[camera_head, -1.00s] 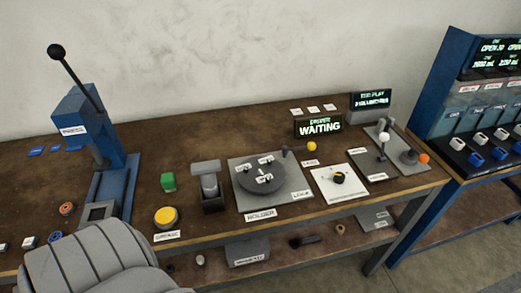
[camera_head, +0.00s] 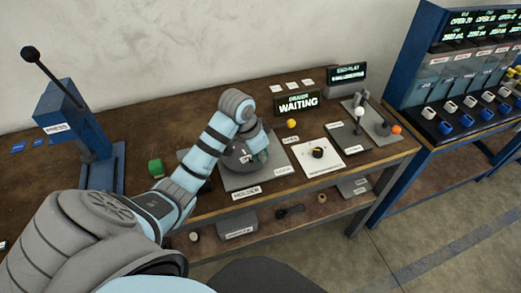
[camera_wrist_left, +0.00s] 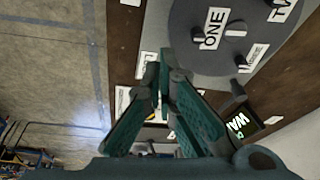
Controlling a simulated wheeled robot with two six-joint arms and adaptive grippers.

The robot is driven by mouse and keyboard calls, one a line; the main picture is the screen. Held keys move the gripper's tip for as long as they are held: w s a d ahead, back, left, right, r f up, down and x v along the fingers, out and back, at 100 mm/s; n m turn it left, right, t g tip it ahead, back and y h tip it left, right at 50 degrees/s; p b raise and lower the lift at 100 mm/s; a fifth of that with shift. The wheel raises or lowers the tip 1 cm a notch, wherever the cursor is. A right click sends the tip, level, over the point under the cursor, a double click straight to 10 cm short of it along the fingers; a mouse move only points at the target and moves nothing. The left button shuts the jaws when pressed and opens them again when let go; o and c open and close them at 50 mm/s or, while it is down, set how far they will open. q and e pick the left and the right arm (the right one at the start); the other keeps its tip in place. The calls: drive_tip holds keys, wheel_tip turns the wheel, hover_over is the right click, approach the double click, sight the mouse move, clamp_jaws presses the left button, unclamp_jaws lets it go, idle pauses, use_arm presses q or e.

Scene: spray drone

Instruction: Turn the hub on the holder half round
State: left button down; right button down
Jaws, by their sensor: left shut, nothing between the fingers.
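The hub is a dark grey disc (camera_head: 232,160) lying flat on the square grey holder plate (camera_head: 232,184). My left forearm and wrist cover part of both in the head view. In the left wrist view the disc (camera_wrist_left: 192,58) fills the top right, with small raised pegs and labels ONE (camera_wrist_left: 213,28), TWO and a third one. My left gripper (camera_head: 262,157) is over the hub's right side in the head view. In the left wrist view its fingers (camera_wrist_left: 165,62) are together and empty beside the disc's edge; contact cannot be told. My right gripper is not in view.
A yellow-knobbed lever (camera_head: 292,123) stands at the holder's back right. A white dial panel (camera_head: 320,153), levers on a grey plate (camera_head: 383,128) and a WAITING display (camera_head: 297,103) are nearby.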

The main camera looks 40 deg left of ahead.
sight(244, 154)
use_arm(q)
drive_tip(key=w+a+r, duration=0.2)
drive_tip(key=w+r, duration=0.2)
drive_tip(key=r, duration=0.2)
drive_tip(key=shift+h, duration=0.4)
drive_tip(key=b+x, duration=0.1)
drive_tip(key=x, duration=0.9)
drive_tip(key=shift+s+a+b, duration=0.15)
drive_tip(key=shift+b, duration=0.25)
drive_tip(key=s, duration=0.1)
drive_tip(key=s+a+p, duration=0.1)
drive_tip(key=s, duration=0.1)
drive_tip(key=shift+s+a+r, duration=0.2)
drive_tip(key=shift+a+r, duration=0.05)
drive_tip(key=shift+s+a, duration=0.15)
drive_tip(key=shift+s, duration=0.15)
drive_tip(key=shift+w, duration=0.1)
